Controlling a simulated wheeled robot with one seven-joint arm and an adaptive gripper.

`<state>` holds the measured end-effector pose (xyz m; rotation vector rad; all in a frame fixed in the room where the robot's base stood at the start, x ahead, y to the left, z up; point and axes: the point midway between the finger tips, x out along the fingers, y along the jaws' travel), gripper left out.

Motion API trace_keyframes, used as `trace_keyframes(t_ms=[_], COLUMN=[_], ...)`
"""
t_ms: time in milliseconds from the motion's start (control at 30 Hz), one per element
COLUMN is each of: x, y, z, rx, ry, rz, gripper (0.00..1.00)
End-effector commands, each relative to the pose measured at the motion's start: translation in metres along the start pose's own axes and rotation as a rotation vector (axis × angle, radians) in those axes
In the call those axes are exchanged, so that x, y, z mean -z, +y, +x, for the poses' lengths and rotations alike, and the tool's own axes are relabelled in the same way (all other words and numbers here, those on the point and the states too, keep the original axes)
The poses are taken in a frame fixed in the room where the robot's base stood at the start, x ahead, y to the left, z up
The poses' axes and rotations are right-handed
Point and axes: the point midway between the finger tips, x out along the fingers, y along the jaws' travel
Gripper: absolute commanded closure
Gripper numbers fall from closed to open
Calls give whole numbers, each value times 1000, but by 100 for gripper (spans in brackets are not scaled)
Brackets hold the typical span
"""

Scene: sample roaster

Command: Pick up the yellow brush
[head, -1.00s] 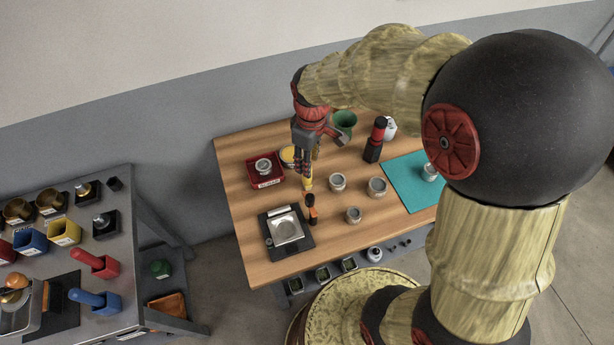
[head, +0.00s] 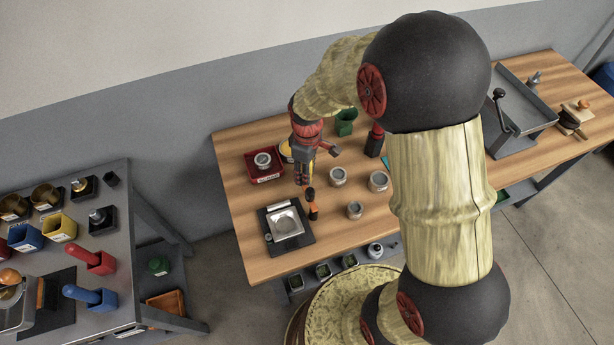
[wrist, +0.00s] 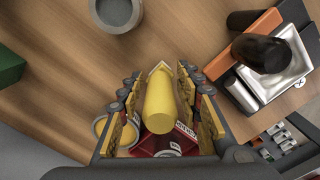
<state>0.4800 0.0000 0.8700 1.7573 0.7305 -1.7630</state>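The yellow brush (wrist: 160,103) shows in the wrist view as a thick yellow cylinder with its end toward the camera, between the two fingers of my gripper (wrist: 159,80). The fingers are apart, one on each side of it, with narrow gaps visible, so it does not look clamped. In the head view my gripper (head: 303,178) points down low over the wooden table (head: 245,215), between the red tray and the scale. The brush is hidden there behind my fingers.
A black-topped orange tool (head: 312,205) stands close by, beside the scale (head: 285,225). The red tray (head: 264,168) with a tin is behind left.

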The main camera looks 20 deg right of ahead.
Motion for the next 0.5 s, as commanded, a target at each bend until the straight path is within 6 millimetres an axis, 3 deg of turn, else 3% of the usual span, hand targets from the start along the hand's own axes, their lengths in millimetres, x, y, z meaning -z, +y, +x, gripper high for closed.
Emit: trace_keyframes(t_ms=[233,500], x=[1,1], y=[1,1], z=[3,3], rx=[-2,-2], ry=[2,2], rz=[0,0], gripper=[65,80])
